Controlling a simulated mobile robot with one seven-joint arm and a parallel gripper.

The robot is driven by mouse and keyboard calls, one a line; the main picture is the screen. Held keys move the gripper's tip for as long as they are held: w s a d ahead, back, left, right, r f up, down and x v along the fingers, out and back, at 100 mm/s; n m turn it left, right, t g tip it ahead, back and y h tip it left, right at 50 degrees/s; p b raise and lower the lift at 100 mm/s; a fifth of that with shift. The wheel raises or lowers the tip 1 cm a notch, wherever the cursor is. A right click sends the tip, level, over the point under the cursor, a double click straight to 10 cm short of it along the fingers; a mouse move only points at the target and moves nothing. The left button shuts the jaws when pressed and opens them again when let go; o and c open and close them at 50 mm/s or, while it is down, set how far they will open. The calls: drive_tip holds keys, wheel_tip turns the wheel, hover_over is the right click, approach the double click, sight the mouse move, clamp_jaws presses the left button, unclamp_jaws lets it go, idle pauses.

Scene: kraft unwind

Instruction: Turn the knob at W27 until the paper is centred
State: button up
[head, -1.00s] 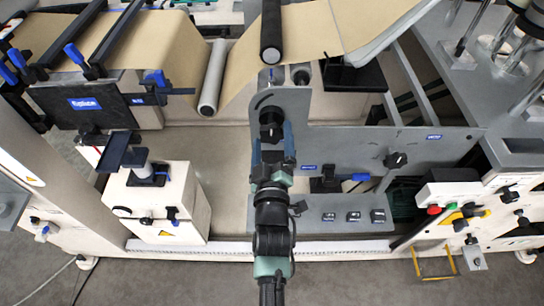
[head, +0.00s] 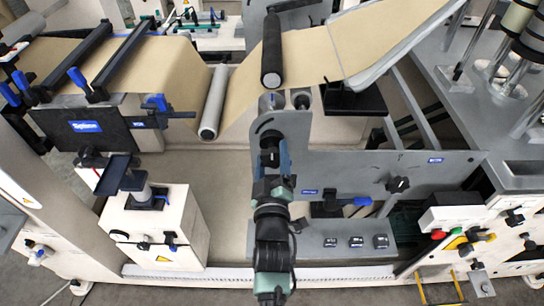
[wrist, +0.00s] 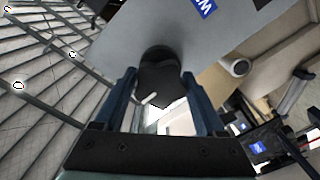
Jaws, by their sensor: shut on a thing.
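The black knob (head: 269,141) sits on the upright grey plate (head: 350,160), below the black roller. In the wrist view the black knob (wrist: 158,72) stands between my two blue fingers, with a pale mark on its face. My gripper (head: 272,158) is shut on this knob; it also shows in the wrist view (wrist: 160,85). A blue label (wrist: 203,6) beside the knob is cut off; a "W" shows but its number cannot be read. The brown paper web (head: 300,48) runs over the rollers. I cannot tell whether it is centred.
A second black knob (head: 398,184) is on the right part of the plate. A pale box (head: 155,230) stands left of my arm. A grey roller (head: 214,102) is at upper left.

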drive_tip(key=shift+c, duration=0.5)
drive_tip(key=shift+m, duration=0.9)
drive_tip(key=m, duration=0.3)
drive_tip(key=shift+m, duration=0.3)
drive_tip(key=m, duration=0.3)
drive_tip(key=shift+m, duration=0.3)
drive_tip(key=m, duration=0.8)
drive_tip(key=shift+p, duration=0.3)
drive_tip(key=o, duration=1.3)
